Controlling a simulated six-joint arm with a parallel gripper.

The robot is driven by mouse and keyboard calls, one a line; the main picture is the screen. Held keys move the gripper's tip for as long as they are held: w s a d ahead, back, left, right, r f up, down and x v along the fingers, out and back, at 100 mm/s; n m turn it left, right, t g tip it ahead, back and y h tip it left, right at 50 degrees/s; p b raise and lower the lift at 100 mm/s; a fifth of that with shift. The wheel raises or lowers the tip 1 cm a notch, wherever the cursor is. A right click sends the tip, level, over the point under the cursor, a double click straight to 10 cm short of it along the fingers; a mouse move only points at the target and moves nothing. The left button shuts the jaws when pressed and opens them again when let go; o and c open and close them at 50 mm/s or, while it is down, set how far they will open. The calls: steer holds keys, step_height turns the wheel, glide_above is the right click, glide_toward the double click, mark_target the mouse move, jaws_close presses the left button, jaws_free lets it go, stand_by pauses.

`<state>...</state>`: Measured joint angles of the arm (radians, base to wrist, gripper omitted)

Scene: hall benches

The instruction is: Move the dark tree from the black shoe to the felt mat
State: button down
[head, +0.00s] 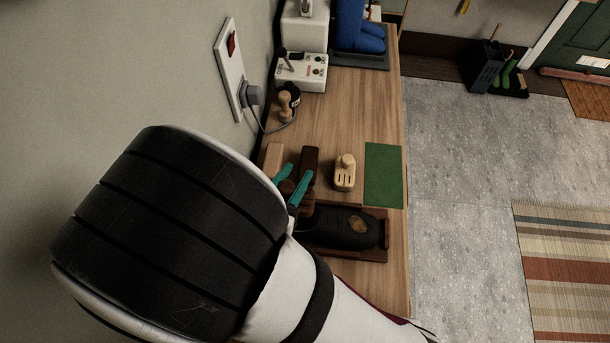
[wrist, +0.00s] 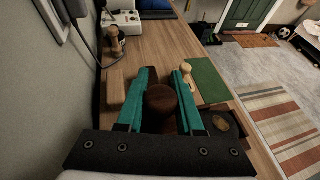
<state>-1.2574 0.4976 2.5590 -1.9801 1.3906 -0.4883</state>
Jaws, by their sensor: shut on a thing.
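My gripper (head: 291,183) has teal fingers and is shut on the dark tree (wrist: 160,98), a dark brown wooden piece with a round knob. In the head view the fingers and my arm partly cover the tree. It is clear of the shoe's opening as far as I can see; its height above the bench is hard to tell. The black shoe (head: 340,229) lies in a brown wooden tray (head: 372,256), just right of my gripper; it shows partly in the wrist view (wrist: 224,124). The green felt mat (head: 383,175) lies bare at the bench's right edge, also in the wrist view (wrist: 207,82).
A pale block (wrist: 117,95) lies left of my gripper. A wooden stamp-like piece (head: 285,105), a corded plug (head: 252,95) and a white switch box (head: 302,72) are farther back. The bench middle (head: 345,115) is clear.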

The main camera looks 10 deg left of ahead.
steer(key=w+d+f+m+g+h, duration=0.25)
steer(key=w+d+m+h, duration=0.2)
steer(key=d, duration=0.55)
steer(key=w+d+f+m+g+h, duration=0.25)
steer(key=w+d+m+g, duration=0.2)
steer(key=d, duration=0.65)
steer(key=shift+t+h, duration=0.3)
steer(key=shift+h, duration=0.3)
steer(key=f, duration=0.2)
steer(key=d+f, duration=0.1)
steer(key=f, duration=0.1)
steer(key=w+f, duration=0.1)
steer(key=f, duration=0.1)
steer(key=shift+d+f, duration=0.15)
steer(key=shift+f, duration=0.45)
steer(key=c, duration=0.5)
jaws_free()
steer(key=shift+f, duration=0.15)
steer(key=shift+c, duration=0.2)
